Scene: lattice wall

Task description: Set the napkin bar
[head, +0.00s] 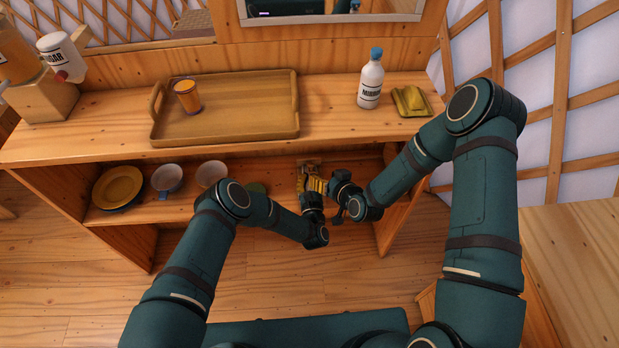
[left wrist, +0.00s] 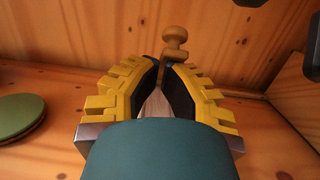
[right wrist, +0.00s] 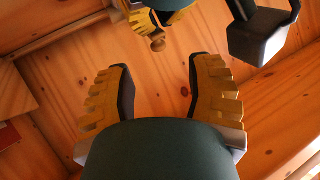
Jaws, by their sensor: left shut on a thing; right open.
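My left gripper (left wrist: 161,75) is shut on a pale wooden piece (left wrist: 156,104), mostly hidden between its yellow fingers. A turned wooden knob (left wrist: 175,47) stands just beyond the fingertips; I cannot tell whether it belongs to the held piece. The knob also shows beside the left fingers in the right wrist view (right wrist: 157,41). In the head view the left gripper (head: 306,170) is inside the lower shelf. My right gripper (right wrist: 160,75) is open and empty, close to the left one. On the counter a small yellow-green holder with a raised yellow part (head: 411,101) stands at the right.
The counter carries a wooden tray (head: 270,118) with an orange cup (head: 187,96), and a white blue-capped bottle (head: 370,80). The counter overhangs both grippers.

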